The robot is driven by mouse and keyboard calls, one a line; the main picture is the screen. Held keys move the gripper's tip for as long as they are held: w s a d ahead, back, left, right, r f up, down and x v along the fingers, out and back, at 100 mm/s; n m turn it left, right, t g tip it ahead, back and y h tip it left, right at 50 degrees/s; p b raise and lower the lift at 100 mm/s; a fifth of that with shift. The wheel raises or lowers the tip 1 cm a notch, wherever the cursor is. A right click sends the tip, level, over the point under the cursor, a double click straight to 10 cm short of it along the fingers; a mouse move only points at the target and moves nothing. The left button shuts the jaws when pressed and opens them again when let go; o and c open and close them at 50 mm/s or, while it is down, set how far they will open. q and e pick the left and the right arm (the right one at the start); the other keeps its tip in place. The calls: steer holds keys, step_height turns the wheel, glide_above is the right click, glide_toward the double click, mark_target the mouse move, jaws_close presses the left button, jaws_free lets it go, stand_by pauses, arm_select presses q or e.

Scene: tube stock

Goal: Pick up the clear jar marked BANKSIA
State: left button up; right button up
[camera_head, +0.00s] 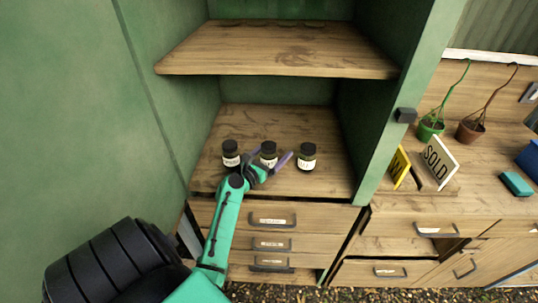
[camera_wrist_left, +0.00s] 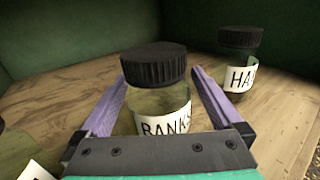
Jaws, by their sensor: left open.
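The clear jar marked BANKSIA (camera_wrist_left: 158,100) has a black lid and a white label reading "BANKS", its lower part hidden by my gripper. In the head view it is the middle jar (camera_head: 268,148) of three standing upright on the cabinet's lower shelf. My left gripper (camera_head: 272,154) is open, with a purple finger on each side of this jar. In the left wrist view the gripper (camera_wrist_left: 160,80) also shows a finger to either side of it. I cannot tell whether the fingers touch the glass. My right gripper is not in view.
A similar jar (camera_head: 307,157) stands to the right, its label starting "HA" in the wrist view (camera_wrist_left: 240,70). Another jar (camera_head: 231,154) stands to the left. An upper shelf (camera_head: 280,58) hangs above. Cabinet walls (camera_head: 165,90) bound the sides; the shelf behind the jars is clear.

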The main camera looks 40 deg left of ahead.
arm_select(q)
jaws_close()
